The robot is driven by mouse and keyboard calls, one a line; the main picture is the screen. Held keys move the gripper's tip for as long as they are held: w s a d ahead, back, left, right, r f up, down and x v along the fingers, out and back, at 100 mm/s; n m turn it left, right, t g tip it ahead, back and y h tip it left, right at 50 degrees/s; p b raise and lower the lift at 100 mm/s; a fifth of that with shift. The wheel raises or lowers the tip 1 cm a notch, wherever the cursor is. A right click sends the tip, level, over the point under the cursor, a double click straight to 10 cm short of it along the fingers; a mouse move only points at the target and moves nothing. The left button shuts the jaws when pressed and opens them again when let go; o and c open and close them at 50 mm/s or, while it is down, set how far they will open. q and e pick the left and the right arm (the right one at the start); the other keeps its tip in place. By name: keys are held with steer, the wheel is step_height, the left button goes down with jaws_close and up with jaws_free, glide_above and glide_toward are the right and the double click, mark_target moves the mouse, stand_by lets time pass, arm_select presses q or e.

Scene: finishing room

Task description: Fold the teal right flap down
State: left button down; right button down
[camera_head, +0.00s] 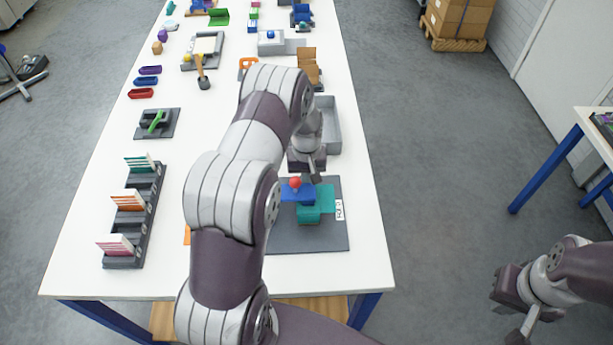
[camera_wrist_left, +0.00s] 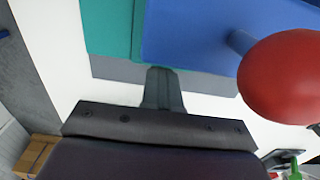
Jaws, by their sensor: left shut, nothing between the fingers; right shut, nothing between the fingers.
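A teal piece (camera_head: 322,198) and a blue piece (camera_head: 293,194) with a red ball knob (camera_head: 295,183) sit on a dark grey board (camera_head: 308,238) near the table's right side. In the left wrist view, the teal panel (camera_wrist_left: 105,28) lies beside the blue panel (camera_wrist_left: 195,35), and the red knob (camera_wrist_left: 285,75) is large at the right. My left gripper (camera_head: 315,176) is shut and empty, just beyond the pieces; its fingers also show in the wrist view (camera_wrist_left: 163,82). I cannot tell whether they touch a panel. My right gripper (camera_head: 522,329) is shut and empty, off the table.
A white label (camera_head: 340,210) is at the board's right. A grey open bin (camera_head: 331,126) stands behind my left gripper. A rack with cards (camera_head: 148,212) stands at the left. My left arm hides the table's middle. The floor between the table and my right gripper is clear.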

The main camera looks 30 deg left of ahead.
arm_select(q)
steer(key=shift+w+a, duration=0.1)
stand_by(0.5)
steer(key=shift+w+a+f+b, duration=0.1)
steer(key=shift+w+a+b, duration=0.15)
steer(key=shift+w+b, duration=0.15)
steer(key=shift+w+a, duration=0.2)
steer(key=shift+w, duration=0.15)
step_height(320, 180, up, 8)
steer(key=p, duration=0.5)
